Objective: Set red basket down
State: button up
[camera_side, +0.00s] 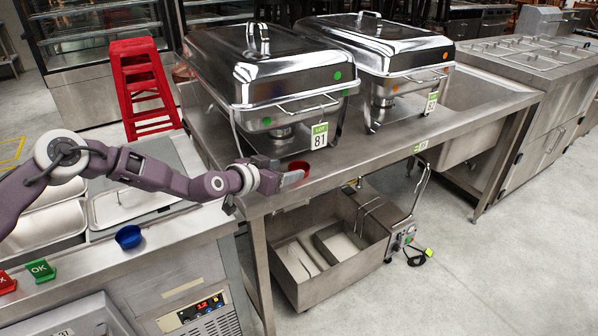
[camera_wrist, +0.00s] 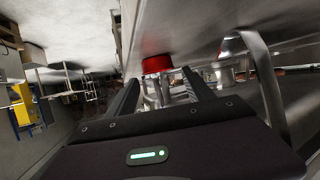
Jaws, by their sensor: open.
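The red basket (camera_side: 299,166) is a small red round container on the steel table (camera_side: 400,140), near its front left corner, below the lot 81 tag. My gripper (camera_side: 291,177) is at the table's front edge, just left of and in front of the basket. In the wrist view the basket (camera_wrist: 157,64) shows just beyond the tips of my gripper (camera_wrist: 160,82). The two fingers are apart with a gap between them, and the gripper is open. Whether a finger touches the basket cannot be told.
Two chafing dishes (camera_side: 262,75) (camera_side: 378,45) stand behind the basket on the table. A blue bowl (camera_side: 129,237), a green OK block (camera_side: 40,270) and a red block (camera_side: 6,283) sit on the left counter. A fryer basin (camera_side: 330,250) is below the table. Bare steel lies right of the basket.

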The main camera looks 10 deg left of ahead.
aim_at(305, 164)
jog(key=x, duration=0.5)
jog(key=shift+d+f, duration=0.1)
jog(key=shift+d, duration=0.1)
jog(key=shift+c, duration=0.2)
jog(key=c, duration=1.2)
jog(key=shift+r, duration=0.5)
notch_tip(305, 164, up, 3)
jog(key=s+a, duration=0.4)
jog(key=s, duration=0.4)
jog(key=s+a, duration=0.3)
jog(key=s, duration=0.6)
jog(key=s+a+r+n+y, duration=0.1)
jog(key=s+a+r, duration=0.1)
jog(key=a+r, duration=0.3)
jog(key=s+a+r+n+y, duration=0.2)
jog(key=a+r, duration=0.3)
jog(key=a, duration=0.3)
jog(key=s+a+r+n+t+y, duration=0.1)
jog(key=s+a+r+y, duration=0.1)
jog(key=s+a+r, duration=0.2)
jog(key=shift+a+r, duration=0.3)
jog(key=shift+a, duration=0.5)
jog(key=shift+a+r, duration=0.35)
jog(key=shift+a, duration=0.4)
